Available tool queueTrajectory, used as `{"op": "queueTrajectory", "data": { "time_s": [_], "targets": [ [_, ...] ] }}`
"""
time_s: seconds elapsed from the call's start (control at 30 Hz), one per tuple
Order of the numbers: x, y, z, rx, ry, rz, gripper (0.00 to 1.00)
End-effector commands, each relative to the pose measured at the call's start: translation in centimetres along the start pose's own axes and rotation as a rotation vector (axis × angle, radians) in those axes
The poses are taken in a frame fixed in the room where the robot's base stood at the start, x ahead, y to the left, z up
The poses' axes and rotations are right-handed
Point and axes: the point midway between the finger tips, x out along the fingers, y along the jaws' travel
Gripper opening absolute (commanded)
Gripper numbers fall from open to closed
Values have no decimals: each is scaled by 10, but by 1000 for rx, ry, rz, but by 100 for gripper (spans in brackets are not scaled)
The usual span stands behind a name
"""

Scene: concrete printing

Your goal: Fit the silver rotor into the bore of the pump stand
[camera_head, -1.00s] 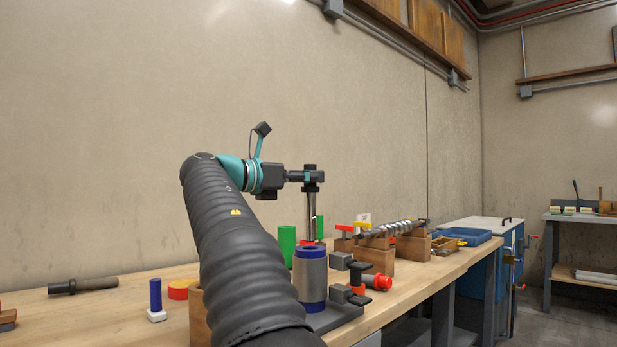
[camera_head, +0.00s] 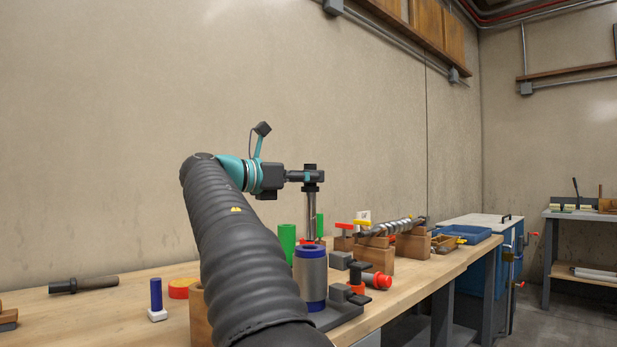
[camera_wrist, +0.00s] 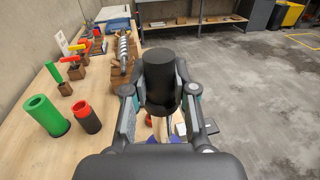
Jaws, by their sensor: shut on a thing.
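My gripper (camera_head: 311,177) is shut on the silver rotor (camera_head: 312,212), holding it near its dark top end. The rotor hangs upright, and its dark head also shows between the fingers in the wrist view (camera_wrist: 160,76). The pump stand (camera_head: 311,272) is a grey upright cylinder with blue bands at top and bottom, on a dark base. In the head view the rotor's lower end is just above or behind the stand's blue top rim. I cannot tell whether it is over the bore. In the wrist view the stand is mostly hidden below the gripper.
A green tube (camera_wrist: 45,115) and a red-and-black sleeve (camera_wrist: 87,117) stand close to the left in the wrist view. A silver helical shaft (camera_head: 398,227) lies on wooden blocks. A red-ended valve part (camera_head: 378,281) is right of the stand. Air above the bench is free.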

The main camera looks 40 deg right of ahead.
Motion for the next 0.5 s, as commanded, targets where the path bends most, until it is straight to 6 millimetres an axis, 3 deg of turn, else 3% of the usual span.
{"op": "queueTrajectory", "data": {
  "time_s": [0.5],
  "targets": [
    [0,-1,-9,1,-1,0,0]
  ]
}}
